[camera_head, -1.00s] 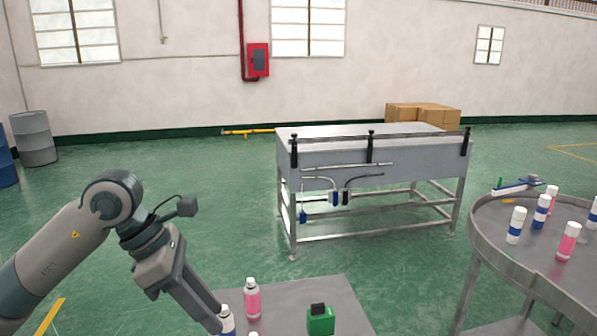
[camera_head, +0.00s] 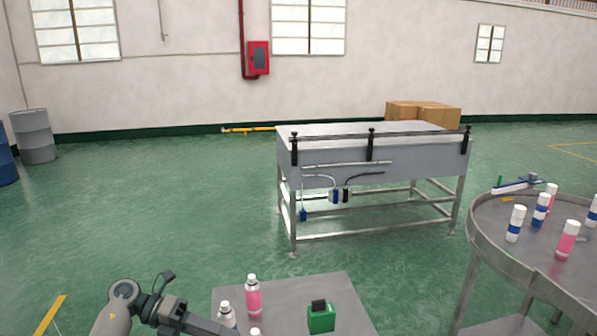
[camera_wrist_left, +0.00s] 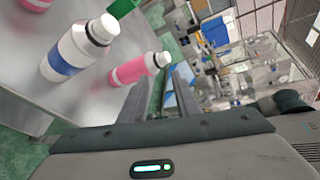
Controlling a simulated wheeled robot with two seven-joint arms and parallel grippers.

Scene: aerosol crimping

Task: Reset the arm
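My left arm is low at the bottom left of the head view, with its gripper (camera_head: 228,331) pointing right at the near table's left edge. In the left wrist view the two fingers (camera_wrist_left: 163,92) stand apart with nothing between them, so the gripper is open. A white bottle with a blue band (camera_head: 226,314) stands close to the gripper in the head view; it also shows in the left wrist view (camera_wrist_left: 78,50). A pink bottle with a white cap (camera_head: 253,299) stands just behind it. My right gripper is not in view.
The near grey table (camera_head: 287,290) also holds a green box with a black top (camera_head: 320,318) and another white cap (camera_head: 255,331). A round table (camera_head: 478,238) with several bottles stands at right. A metal workbench (camera_head: 380,154) stands ahead. Green floor between is clear.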

